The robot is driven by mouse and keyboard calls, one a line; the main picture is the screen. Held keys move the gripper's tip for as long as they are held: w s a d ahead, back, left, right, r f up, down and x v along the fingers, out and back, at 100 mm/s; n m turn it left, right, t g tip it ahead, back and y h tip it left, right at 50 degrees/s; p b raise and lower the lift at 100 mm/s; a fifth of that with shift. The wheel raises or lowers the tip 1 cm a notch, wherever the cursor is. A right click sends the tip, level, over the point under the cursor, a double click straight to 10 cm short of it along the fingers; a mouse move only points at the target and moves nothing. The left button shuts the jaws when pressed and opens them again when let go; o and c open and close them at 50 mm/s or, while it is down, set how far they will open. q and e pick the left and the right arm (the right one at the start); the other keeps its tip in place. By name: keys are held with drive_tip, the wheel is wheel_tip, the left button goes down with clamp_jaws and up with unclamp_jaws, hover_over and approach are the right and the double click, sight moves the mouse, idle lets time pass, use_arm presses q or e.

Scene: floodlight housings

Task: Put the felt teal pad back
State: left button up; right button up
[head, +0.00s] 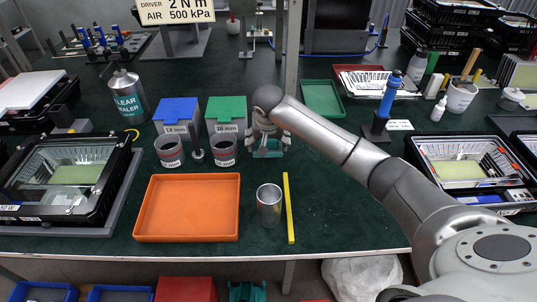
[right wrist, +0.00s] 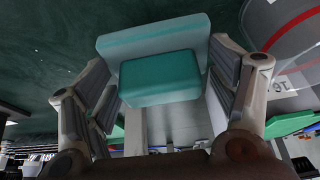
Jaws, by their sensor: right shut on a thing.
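The teal pad (right wrist: 160,78) is a block with a darker teal face and a paler layer along one side. My right gripper (right wrist: 163,72) is shut on it, with one finger on each side. In the head view the right gripper (head: 268,142) points down behind the orange tray, right of the green-lidded bin, with the teal pad (head: 267,150) low between its fingers. I cannot tell whether the pad touches the table. My left gripper is not in view.
An orange tray (head: 187,208), a metal cup (head: 269,205) and a yellow strip (head: 288,208) are in front. Two labelled cups (head: 169,151) (head: 223,150) stand left of the gripper. A green tray (head: 322,99) lies behind to the right.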

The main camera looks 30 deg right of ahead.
sight(269, 151)
drive_tip(key=shift+w+d+f+b, duration=0.1)
drive_tip(key=shift+d+f+b, duration=0.05)
drive_tip(key=shift+f+b, duration=0.65)
drive_tip(key=shift+w+d+f+b, duration=0.1)
drive_tip(key=shift+f+b, duration=0.4)
drive_tip(key=shift+f, duration=0.6)
drive_tip(key=shift+f, duration=0.2)
drive_tip(key=o, duration=1)
drive_tip(key=shift+o, duration=0.2)
drive_tip(key=shift+r, duration=0.15)
drive_tip(key=shift+r, duration=0.2)
drive_tip(key=v, duration=1.1)
drive_tip(key=shift+s+r, duration=0.25)
drive_tip(key=shift+r, duration=0.05)
